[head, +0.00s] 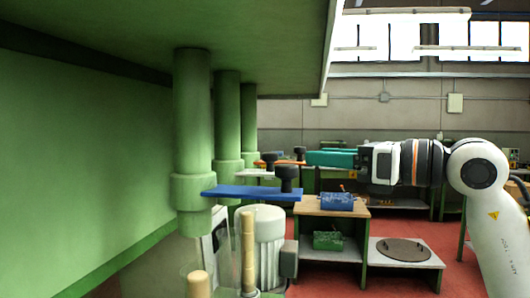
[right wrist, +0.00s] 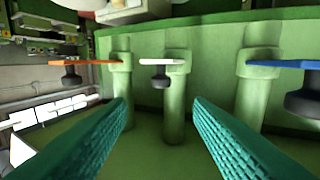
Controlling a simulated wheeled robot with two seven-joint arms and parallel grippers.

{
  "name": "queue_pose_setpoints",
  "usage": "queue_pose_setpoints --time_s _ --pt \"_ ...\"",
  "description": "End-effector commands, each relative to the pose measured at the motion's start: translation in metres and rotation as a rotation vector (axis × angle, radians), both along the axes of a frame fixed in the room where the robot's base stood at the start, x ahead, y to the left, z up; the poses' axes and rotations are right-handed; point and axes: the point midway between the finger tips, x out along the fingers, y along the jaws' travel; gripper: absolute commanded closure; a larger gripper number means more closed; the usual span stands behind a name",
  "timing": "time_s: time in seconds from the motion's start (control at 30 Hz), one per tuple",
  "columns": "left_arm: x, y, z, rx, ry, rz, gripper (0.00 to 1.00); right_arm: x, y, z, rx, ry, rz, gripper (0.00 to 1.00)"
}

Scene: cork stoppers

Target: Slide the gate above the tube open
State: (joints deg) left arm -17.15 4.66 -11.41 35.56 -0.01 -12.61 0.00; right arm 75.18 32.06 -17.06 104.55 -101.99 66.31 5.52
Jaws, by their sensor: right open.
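Three green pipes hang in a row, each with a flat gate and a black knob. The blue gate (head: 240,192) is on the nearest pipe (head: 192,130) and also shows at the right edge of the right wrist view (right wrist: 285,64). The white gate (right wrist: 160,61) is in the middle and the orange gate (right wrist: 85,62) is farthest. A clear tube (head: 222,274) stands below the nearest pipe, near light brown cylinders. My right gripper (head: 308,158) has teal fingers, open and empty, pointing left at the pipes. It is apart from the blue gate's knob (head: 287,177). My left gripper is out of view.
A green panel (head: 80,150) fills the left, with a green overhang above. A grey motor-like cylinder (head: 268,235) stands under the blue gate. Behind it is a wooden-topped bench (head: 310,207) with a blue box (head: 337,201).

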Motion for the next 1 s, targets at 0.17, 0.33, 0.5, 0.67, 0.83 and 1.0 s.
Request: queue_pose_setpoints --time_s 0.17,0.33,0.5,0.67,0.83,1.0 --pt "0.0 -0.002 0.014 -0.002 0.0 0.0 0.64 0.017 0.025 0.003 0.002 0.002 0.008 0.53" --pt "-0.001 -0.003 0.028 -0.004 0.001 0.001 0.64 0.039 0.054 0.004 0.003 0.004 0.009 0.53" --pt "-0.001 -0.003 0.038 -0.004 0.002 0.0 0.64 0.056 0.076 0.002 0.004 0.003 0.008 0.53" --pt "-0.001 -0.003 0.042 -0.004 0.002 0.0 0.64 0.065 0.088 0.001 0.003 0.0 0.006 0.53" --pt "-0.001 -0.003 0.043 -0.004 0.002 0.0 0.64 0.068 0.091 0.0 0.003 0.0 0.006 0.53" --pt "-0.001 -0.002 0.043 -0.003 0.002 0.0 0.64 0.068 0.091 -0.001 0.003 0.0 0.006 0.53"
